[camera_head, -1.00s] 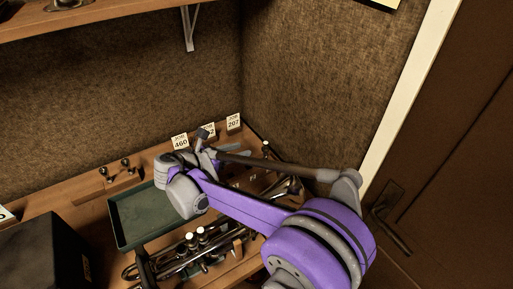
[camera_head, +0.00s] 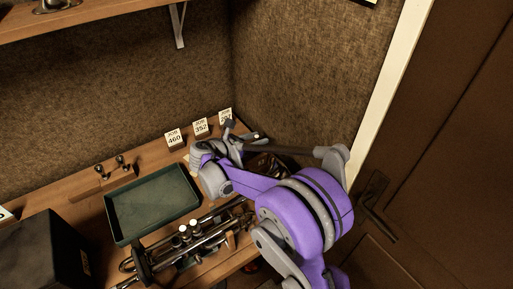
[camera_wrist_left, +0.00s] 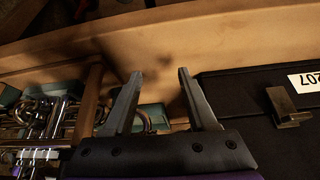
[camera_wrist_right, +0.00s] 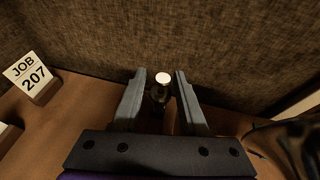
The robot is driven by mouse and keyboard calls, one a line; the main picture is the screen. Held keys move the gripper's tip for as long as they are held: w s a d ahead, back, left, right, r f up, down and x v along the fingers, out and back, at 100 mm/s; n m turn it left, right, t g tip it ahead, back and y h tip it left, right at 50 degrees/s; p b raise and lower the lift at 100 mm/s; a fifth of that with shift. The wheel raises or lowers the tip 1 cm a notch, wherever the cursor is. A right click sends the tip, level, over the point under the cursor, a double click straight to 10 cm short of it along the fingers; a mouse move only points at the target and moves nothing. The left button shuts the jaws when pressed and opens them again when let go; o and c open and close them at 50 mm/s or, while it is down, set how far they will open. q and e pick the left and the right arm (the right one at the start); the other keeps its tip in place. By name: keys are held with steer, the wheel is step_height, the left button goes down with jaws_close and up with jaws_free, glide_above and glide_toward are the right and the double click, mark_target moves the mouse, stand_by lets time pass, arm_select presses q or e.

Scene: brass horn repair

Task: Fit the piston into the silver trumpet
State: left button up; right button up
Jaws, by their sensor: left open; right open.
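The silver trumpet (camera_head: 205,236) lies at the front of the bench, with white-topped valve caps showing; part of it also shows at the left of the left wrist view (camera_wrist_left: 42,120). My right gripper (camera_wrist_right: 160,74) is open, its fingers on either side of a small dark upright object with a white top (camera_wrist_right: 161,80). I cannot tell whether this is the piston, and the fingers do not visibly touch it. In the head view my right arm hides the bench around it. My left gripper (camera_wrist_left: 155,74) is open and empty, seen only in its own wrist view.
A green tray (camera_head: 112,222) lies empty on the bench. Job cards (camera_head: 174,139) stand along the back. A small wooden stand (camera_head: 104,186) holds two dark posts. A dark box (camera_head: 40,255) is at left. A black case (camera_wrist_left: 240,115) is right of my left gripper.

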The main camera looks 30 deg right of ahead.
steer(key=shift+s, duration=0.1)
steer(key=shift+c, duration=0.2)
jaws_close()
